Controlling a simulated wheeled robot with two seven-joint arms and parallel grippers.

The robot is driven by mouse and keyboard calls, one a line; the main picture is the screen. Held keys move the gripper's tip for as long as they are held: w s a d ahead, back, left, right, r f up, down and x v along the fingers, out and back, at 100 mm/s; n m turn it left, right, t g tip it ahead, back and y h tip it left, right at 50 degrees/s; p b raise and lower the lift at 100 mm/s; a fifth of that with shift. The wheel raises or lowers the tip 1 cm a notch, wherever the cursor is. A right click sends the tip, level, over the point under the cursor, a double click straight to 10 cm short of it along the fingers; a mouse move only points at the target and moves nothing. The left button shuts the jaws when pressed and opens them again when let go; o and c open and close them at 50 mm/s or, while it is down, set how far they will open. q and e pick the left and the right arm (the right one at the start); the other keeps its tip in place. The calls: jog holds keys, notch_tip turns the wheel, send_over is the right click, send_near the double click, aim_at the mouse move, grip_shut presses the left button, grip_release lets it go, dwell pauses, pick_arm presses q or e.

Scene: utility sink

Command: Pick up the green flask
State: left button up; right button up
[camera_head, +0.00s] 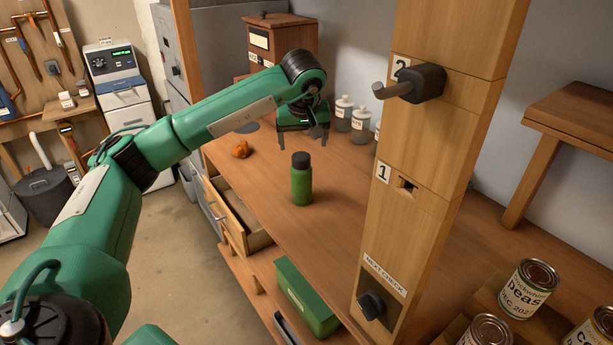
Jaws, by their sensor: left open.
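The green flask (301,184) stands upright on the wooden counter, with a dark cap on top. My left arm reaches in from the left, and my left gripper (303,136) hangs above and just behind the flask in the picture. Its two fingers point down, spread apart, with nothing seen between them. The fingertips appear apart from the cap, though the exact gap in depth is hard to tell. My right gripper is not in view.
A wooden post (428,150) with a dark peg (412,84) rises right of the flask. Clear bottles (343,113) stand behind it. An orange lump (240,149) lies to the left, above an open drawer (236,215). Cans (528,288) stand at front right.

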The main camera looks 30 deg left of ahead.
aim_at(300, 159)
pick_arm(q)
jog(key=x, duration=0.2)
jog(key=p+x, duration=0.1)
jog(key=x, duration=0.2)
jog(key=a+x, duration=0.1)
jog(key=x, duration=0.2)
jog(key=shift+r+p, duration=0.15)
jog(key=shift+p, duration=0.25)
jog(key=x, duration=0.1)
jog(key=p+x, duration=0.1)
jog(key=x, duration=0.1)
jog(key=p+x, duration=0.1)
jog(key=shift+w+f, duration=0.3)
jog(key=shift+w, duration=0.1)
jog(key=shift+w+f, duration=0.1)
jog(key=shift+f, duration=0.2)
jog(key=shift+c, duration=0.4)
jog(key=c, duration=1.1)
jog(key=shift+c, duration=0.4)
